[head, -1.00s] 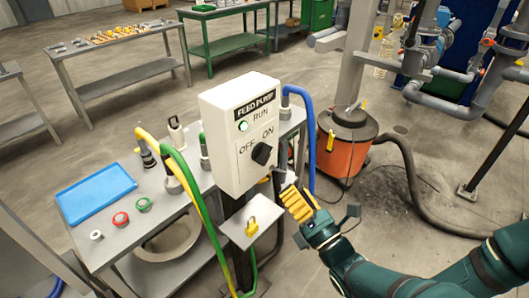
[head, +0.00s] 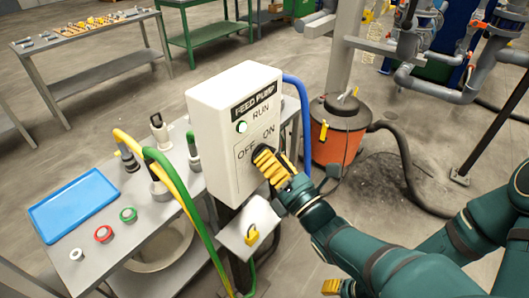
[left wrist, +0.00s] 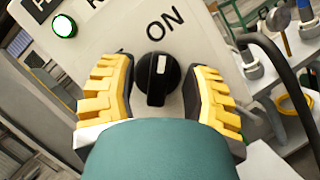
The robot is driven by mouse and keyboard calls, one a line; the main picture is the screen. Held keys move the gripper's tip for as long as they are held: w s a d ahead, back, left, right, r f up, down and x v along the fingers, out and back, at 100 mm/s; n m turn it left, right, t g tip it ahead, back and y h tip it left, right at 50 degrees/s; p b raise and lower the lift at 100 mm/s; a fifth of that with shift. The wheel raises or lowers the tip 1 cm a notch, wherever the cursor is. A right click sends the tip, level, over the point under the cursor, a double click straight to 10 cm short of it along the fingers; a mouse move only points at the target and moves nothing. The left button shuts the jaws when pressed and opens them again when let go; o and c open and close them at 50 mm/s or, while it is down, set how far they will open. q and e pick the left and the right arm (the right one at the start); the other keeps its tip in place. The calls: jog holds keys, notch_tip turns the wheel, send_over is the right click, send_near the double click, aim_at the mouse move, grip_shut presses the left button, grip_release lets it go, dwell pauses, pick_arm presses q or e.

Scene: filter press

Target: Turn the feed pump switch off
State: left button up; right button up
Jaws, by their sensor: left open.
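The white feed pump box (head: 212,145) stands at the centre of the head view, with RUN, OFF and ON lettering. Its round RUN lamp (head: 242,127) glows green; it also shows in the left wrist view (left wrist: 64,26). The black switch knob (left wrist: 155,82) has a white mark near the ON lettering. My left gripper (head: 268,160) is at the box front and largely hides the knob in the head view. In the left wrist view its yellow fingers are open, one on each side of the knob, with visible gaps. A yellow part of my right gripper (head: 331,287) shows at the bottom edge.
A small plate with a yellow padlock (head: 252,236) sits below the box. Yellow, green and blue hoses run beside it. The bench at left holds a blue tray (head: 72,205), a red cap (head: 103,234) and a green cap (head: 128,215). An orange vacuum (head: 335,132) stands behind.

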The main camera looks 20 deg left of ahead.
pick_arm(q)
jog(key=shift+w+a+r, duration=0.15)
jog(key=shift+a, duration=0.1)
grip_shut()
dwell(0.3)
